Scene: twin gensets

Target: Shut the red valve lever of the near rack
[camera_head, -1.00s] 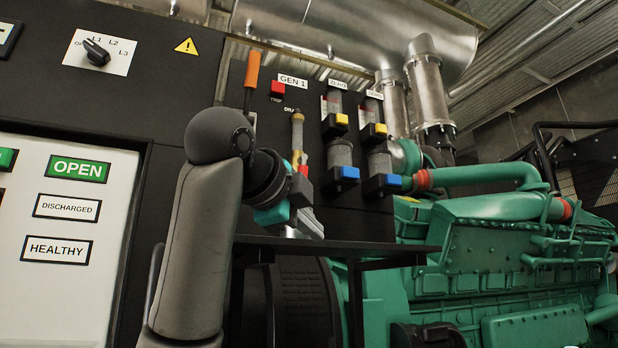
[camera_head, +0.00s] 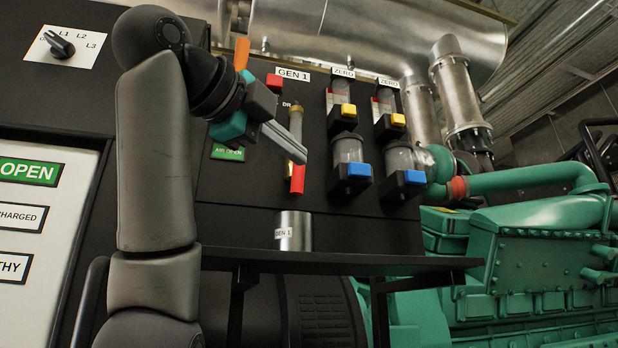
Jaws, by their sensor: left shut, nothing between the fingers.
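The red valve lever (camera_head: 297,182) is on the black GEN 1 rack panel. It points straight down, in line with the brass-and-clear drain tube (camera_head: 296,122) above it. My left gripper (camera_head: 302,157) comes in from the left, with its fingers shut and empty. Its tips lie just above the lever in the picture, over the lower part of the tube; I cannot tell whether they touch. The fingers hide part of the valve body. My right gripper is not in view.
A metal cup (camera_head: 294,230) labelled GEN 1 stands on the black shelf (camera_head: 340,262) below the lever. Right of it are glass bowls with blue taps (camera_head: 360,170) and yellow taps (camera_head: 349,111). A red button (camera_head: 274,82) and an orange handle (camera_head: 242,54) are above.

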